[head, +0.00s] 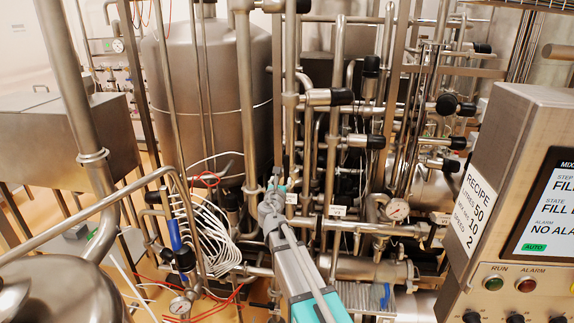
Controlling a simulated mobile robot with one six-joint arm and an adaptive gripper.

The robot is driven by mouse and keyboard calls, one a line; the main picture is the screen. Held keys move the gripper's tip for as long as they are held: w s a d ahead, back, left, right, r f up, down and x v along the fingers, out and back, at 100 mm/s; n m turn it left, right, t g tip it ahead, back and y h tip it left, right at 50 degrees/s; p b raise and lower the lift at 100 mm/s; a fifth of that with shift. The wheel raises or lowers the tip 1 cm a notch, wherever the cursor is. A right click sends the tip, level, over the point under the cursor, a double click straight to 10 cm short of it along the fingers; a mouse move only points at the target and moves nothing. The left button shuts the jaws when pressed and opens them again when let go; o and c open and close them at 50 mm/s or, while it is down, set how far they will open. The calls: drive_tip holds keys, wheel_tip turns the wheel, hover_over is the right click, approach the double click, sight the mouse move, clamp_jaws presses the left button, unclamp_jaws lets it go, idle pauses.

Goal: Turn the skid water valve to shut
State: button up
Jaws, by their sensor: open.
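My gripper (277,178) is in the middle of the head view, at the end of my grey and teal arm, among the upright steel pipes of the skid. Its jaws are small in the picture, open, and no object shows between them. A long blue handle (175,236) stands upright on a pipe valve to the left, apart from my gripper. A smaller blue handle (385,296) shows low on the right, beyond my arm. No readable label tells which one is the skid water valve.
A large steel tank (205,90) stands behind. White hoses (215,235) hang left of my arm. Pressure gauges (397,209) sit on the pipework. A control panel (515,200) fills the right side. Dense pipes leave little free room around my gripper.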

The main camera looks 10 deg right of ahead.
sight(286, 165)
drive_tip(key=x, duration=1.3)
clamp_jaws()
